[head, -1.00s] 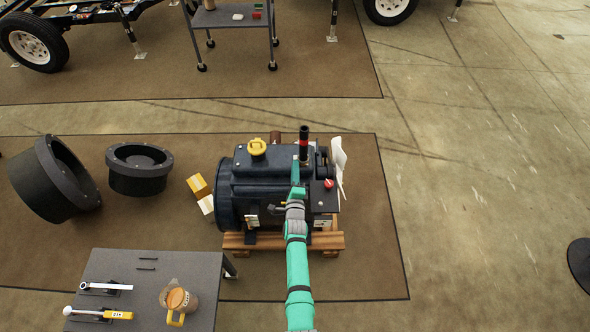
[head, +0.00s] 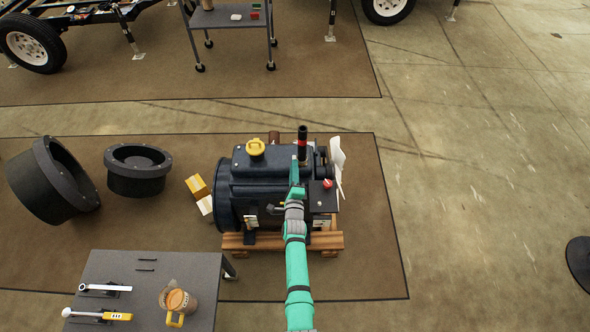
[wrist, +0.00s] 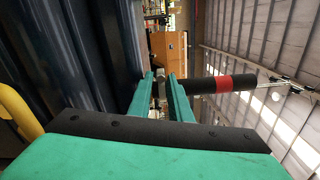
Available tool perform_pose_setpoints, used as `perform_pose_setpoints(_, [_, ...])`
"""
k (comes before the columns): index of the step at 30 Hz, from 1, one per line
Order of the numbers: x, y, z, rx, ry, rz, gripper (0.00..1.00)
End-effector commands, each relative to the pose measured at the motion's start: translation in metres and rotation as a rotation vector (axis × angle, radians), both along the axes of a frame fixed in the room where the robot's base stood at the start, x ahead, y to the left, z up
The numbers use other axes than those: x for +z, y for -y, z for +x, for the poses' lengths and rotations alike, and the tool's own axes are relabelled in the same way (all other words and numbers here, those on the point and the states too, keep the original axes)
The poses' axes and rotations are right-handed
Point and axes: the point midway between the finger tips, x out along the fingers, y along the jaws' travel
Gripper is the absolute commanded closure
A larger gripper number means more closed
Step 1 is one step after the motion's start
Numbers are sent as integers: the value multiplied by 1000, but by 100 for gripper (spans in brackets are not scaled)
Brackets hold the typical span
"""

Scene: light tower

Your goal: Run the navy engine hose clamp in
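The navy engine (head: 265,188) sits on a wooden pallet, with a dark hose (head: 302,136) with a red band standing up at its right part. In the wrist view the hose (wrist: 205,85) runs to the right from behind my fingers. My gripper (head: 296,168) is at the base of the hose, on its near side. In the wrist view, a small silvery metal part, seemingly the hose clamp (wrist: 160,88), shows in the narrow gap between my gripper's fingertips (wrist: 161,78). Whether the fingers press on it is unclear. In the head view my gripper hides the clamp.
A white fan (head: 338,165) is at the engine's right end, close to the hose. A yellow cap (head: 255,147) is on top. A grey table (head: 140,275) with tools and a mug stands at the front left. Open floor lies to the right.

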Motion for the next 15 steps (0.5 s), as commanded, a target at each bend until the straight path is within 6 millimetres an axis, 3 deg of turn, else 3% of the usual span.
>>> perform_pose_setpoints(7, [0,0,-10,1,0,1,82])
perform_pose_setpoints(15, [0,3,-48,-5,1,0,82])
